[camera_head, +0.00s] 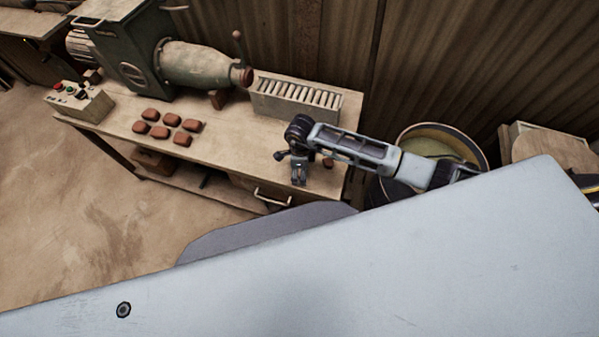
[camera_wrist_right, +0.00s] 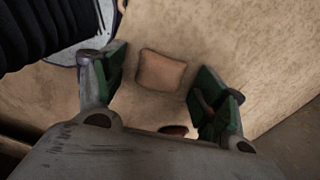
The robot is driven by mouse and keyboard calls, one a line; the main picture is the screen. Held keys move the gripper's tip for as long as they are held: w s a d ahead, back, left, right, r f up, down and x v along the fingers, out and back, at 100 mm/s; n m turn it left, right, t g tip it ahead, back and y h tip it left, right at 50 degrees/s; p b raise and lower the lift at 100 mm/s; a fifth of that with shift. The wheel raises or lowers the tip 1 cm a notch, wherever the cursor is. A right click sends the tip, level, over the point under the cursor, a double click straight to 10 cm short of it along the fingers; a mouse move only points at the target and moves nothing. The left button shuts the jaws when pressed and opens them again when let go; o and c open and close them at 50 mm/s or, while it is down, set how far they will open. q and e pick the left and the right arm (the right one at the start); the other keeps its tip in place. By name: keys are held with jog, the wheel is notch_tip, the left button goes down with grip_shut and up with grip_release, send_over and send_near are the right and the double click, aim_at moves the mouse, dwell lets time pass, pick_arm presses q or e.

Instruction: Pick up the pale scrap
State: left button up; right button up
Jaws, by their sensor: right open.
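The pale scrap (camera_wrist_right: 162,71) is a small, flat, roughly square tan piece lying on the worktable (camera_head: 232,136). In the right wrist view it lies between and slightly beyond the spread green-padded fingers of my right gripper (camera_wrist_right: 162,88), touching neither. In the head view my right gripper (camera_head: 299,176) points down over the right part of the tabletop, near its front edge. The scrap cannot be made out there. My left gripper is not in view.
A reddish-brown piece (camera_head: 328,163) lies right of the gripper; several similar tiles (camera_head: 163,132) lie further left. A slotted rack (camera_head: 297,98), a green press machine (camera_head: 130,50) and a button box (camera_head: 80,101) stand on the table. A round bin (camera_head: 478,150) stands to the right.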

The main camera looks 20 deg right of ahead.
jog(key=c, duration=1.1)
jog(key=shift+r, duration=0.1)
notch_tip(320, 180, up, 10)
jog(key=b, duration=0.1)
dwell(0.7)
